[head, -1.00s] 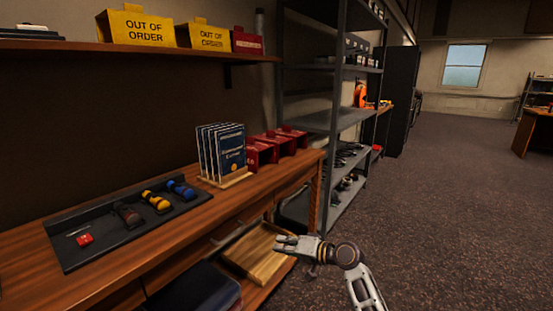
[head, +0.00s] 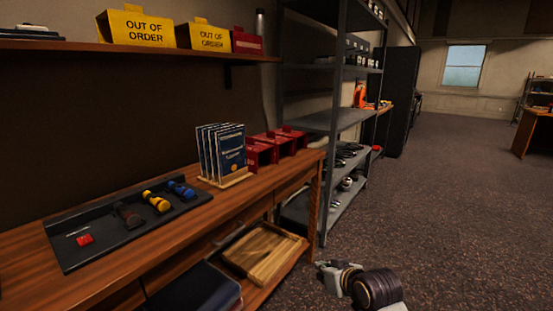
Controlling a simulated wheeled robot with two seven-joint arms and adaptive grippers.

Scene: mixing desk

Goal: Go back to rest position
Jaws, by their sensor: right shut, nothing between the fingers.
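My right gripper (head: 331,273) shows low in the head view, right of the desk's lower shelf and over the dark floor. It is shut and holds nothing. The wrist behind it hides part of it. The wooden desk (head: 255,205) runs along the left, and the gripper is apart from it. My left gripper is not in view.
A black tray (head: 75,255) with several small items and a rack of blue booklets (head: 230,150) stand on the desk. A wooden tray (head: 265,252) lies on the shelf below. Grey metal shelving (head: 330,120) stands behind. The floor (head: 450,200) at right is clear.

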